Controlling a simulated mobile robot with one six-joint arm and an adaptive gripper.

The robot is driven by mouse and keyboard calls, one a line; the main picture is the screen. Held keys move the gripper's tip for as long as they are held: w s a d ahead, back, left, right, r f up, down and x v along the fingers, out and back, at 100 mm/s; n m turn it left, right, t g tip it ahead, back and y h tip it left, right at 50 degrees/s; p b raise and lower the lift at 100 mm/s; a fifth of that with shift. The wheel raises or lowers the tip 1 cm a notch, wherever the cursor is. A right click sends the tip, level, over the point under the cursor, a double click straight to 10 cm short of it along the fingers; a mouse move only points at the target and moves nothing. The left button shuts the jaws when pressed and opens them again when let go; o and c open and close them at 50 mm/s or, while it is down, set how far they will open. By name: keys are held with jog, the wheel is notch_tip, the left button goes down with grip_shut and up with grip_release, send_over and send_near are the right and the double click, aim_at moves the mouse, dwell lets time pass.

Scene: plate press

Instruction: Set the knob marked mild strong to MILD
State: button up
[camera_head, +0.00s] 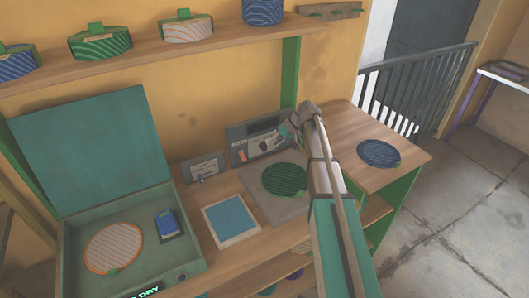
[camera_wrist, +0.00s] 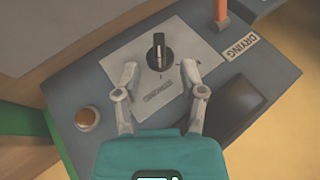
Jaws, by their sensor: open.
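A black knob (camera_wrist: 159,52) with a raised grip bar sits on a light grey plate (camera_wrist: 125,52) of the control panel in the wrist view. Its bar points roughly up and down in that picture. A small label (camera_wrist: 158,91) lies below the knob; its text is too small to read, so I cannot tell the setting. My gripper (camera_wrist: 160,68) is open and empty, one fingertip left of the knob and one right, both apart from it. In the head view my gripper (camera_head: 293,124) is in front of the panel (camera_head: 248,152), largely hiding the knob.
An orange button (camera_wrist: 88,118), a dark screen (camera_wrist: 236,106) and an orange lever (camera_wrist: 221,14) beside a DRYING label (camera_wrist: 239,48) surround the knob. A slab with a green patterned disc (camera_head: 284,179) stands below the panel. An open teal press (camera_head: 95,150) is at left.

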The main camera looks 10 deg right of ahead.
aim_at(266, 145)
jog(key=shift+b+x, duration=1.35)
jog(key=shift+x, duration=0.75)
grip_shut()
jog(key=shift+a, duration=0.45)
jog(key=shift+d, duration=0.3)
